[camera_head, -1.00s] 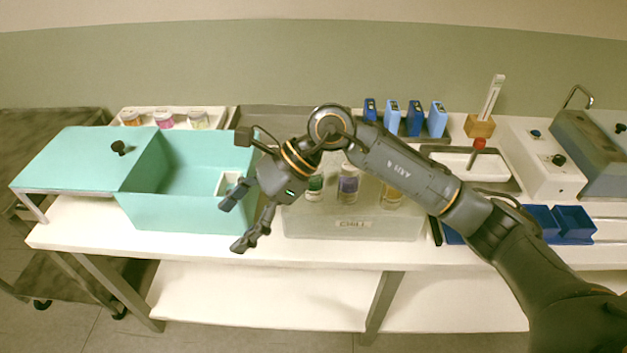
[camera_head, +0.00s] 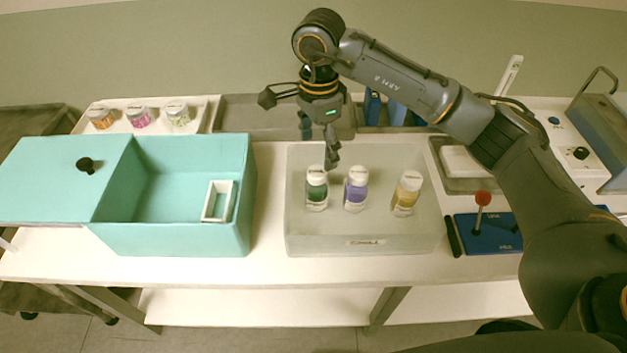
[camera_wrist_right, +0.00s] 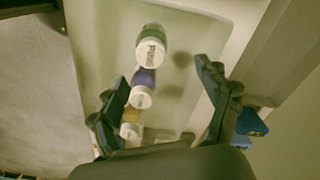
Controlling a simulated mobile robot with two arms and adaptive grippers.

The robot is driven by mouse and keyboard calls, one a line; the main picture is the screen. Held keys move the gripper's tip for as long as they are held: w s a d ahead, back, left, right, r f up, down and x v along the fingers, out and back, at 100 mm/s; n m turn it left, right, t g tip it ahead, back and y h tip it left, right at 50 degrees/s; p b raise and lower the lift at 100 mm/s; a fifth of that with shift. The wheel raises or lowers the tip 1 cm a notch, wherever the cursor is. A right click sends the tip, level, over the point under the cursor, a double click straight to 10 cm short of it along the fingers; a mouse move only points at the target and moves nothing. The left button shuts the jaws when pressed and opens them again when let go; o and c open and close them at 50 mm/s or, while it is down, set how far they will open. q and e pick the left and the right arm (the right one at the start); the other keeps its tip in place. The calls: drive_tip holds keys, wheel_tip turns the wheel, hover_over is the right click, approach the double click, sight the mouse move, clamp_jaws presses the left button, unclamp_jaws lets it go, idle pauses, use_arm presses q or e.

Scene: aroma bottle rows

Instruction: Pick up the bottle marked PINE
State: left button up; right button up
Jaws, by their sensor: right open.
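Three white-capped bottles stand in a row in a translucent bin (camera_head: 365,231): a green one (camera_head: 316,189), a purple one (camera_head: 356,190) and an amber one (camera_head: 407,194). Their labels are too small to read, so I cannot tell which is marked PINE. My right gripper (camera_head: 318,142) is open and empty, pointing down above the bin's back left edge, behind the green bottle. In the right wrist view the green bottle (camera_wrist_right: 151,48) lies ahead between the spread fingers, with the purple (camera_wrist_right: 143,83) and amber (camera_wrist_right: 132,122) ones nearer the left finger. My left gripper is not in view.
A teal box (camera_head: 174,240) with a small white frame inside stands left of the bin. Blue boxes (camera_head: 372,108) stand behind.

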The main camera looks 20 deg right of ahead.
sight(318, 168)
drive_tip(key=f, duration=0.5)
drive_tip(key=shift+s+f+p, duration=0.25)
drive_tip(key=shift+f+p, duration=0.1)
drive_tip(key=shift+p, duration=0.05)
drive_tip(key=shift+f, duration=0.25)
drive_tip(key=f, duration=0.1)
drive_tip(key=f+p, duration=0.1)
drive_tip(key=s+f+p, duration=0.1)
drive_tip(key=f, duration=0.1)
drive_tip(key=shift+a, duration=0.35)
drive_tip(key=shift+f, duration=0.4)
drive_tip(key=shift+w+f, duration=0.1)
drive_tip(key=shift+f, duration=0.1)
drive_tip(key=c, duration=1.3)
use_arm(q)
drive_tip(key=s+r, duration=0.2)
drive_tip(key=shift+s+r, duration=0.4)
use_arm(e)
drive_tip(key=shift+c, duration=0.6)
drive_tip(key=shift+r, duration=0.15)
